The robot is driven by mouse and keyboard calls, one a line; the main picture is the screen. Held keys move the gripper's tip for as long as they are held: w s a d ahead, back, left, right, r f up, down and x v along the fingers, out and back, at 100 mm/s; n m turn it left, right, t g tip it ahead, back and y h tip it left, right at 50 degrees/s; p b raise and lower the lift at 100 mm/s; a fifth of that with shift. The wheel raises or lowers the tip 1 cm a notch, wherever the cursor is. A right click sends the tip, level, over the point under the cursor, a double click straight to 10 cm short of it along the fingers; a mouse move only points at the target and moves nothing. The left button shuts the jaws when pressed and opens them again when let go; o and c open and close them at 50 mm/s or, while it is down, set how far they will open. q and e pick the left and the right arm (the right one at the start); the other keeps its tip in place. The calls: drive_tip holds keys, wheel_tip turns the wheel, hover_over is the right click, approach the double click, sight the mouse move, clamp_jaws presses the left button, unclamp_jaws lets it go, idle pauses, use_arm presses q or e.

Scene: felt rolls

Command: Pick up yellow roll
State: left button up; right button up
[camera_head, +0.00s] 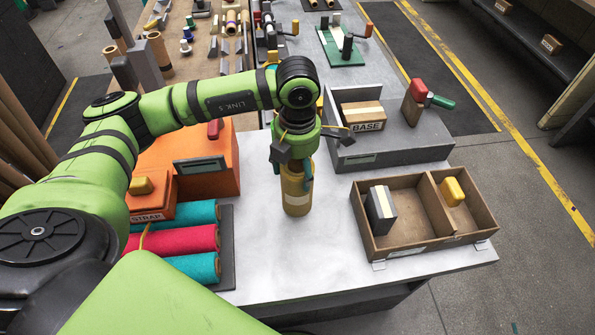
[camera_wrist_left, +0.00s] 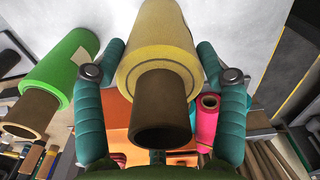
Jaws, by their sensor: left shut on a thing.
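The yellow roll (camera_head: 297,197) stands upright at the middle of the white tabletop in the head view, under my left gripper (camera_head: 293,172). In the left wrist view the yellow roll (camera_wrist_left: 156,45) has a brown core that sticks out toward the camera. The teal fingers of my left gripper (camera_wrist_left: 161,62) lie on both sides of it and are shut on it. The fingers partly cover its upper part in the head view. I cannot tell whether its bottom touches the table. My right gripper is not in view.
A green roll (camera_wrist_left: 62,75) is beside it in the left wrist view. Teal and red rolls (camera_head: 170,239) lie left, near an orange box (camera_head: 222,157). A grey BASE bin (camera_head: 341,150) and a divided brown tray (camera_head: 407,240) stand right. White tabletop (camera_head: 270,260) is clear in front.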

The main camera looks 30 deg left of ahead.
use_arm(q)
drive_tip(key=r+b, duration=0.1)
drive_tip(key=r, duration=0.1)
drive_tip(key=w+r+b, duration=0.1)
drive_tip(key=r, duration=0.1)
drive_tip(key=shift+d, duration=0.2)
drive_tip(key=w+d+r+b, duration=0.3)
drive_tip(key=w+d+r, duration=0.2)
drive_tip(key=w+r, duration=0.2)
drive_tip(key=shift+w, duration=1.3)
drive_tip(key=shift+s+f, duration=0.1)
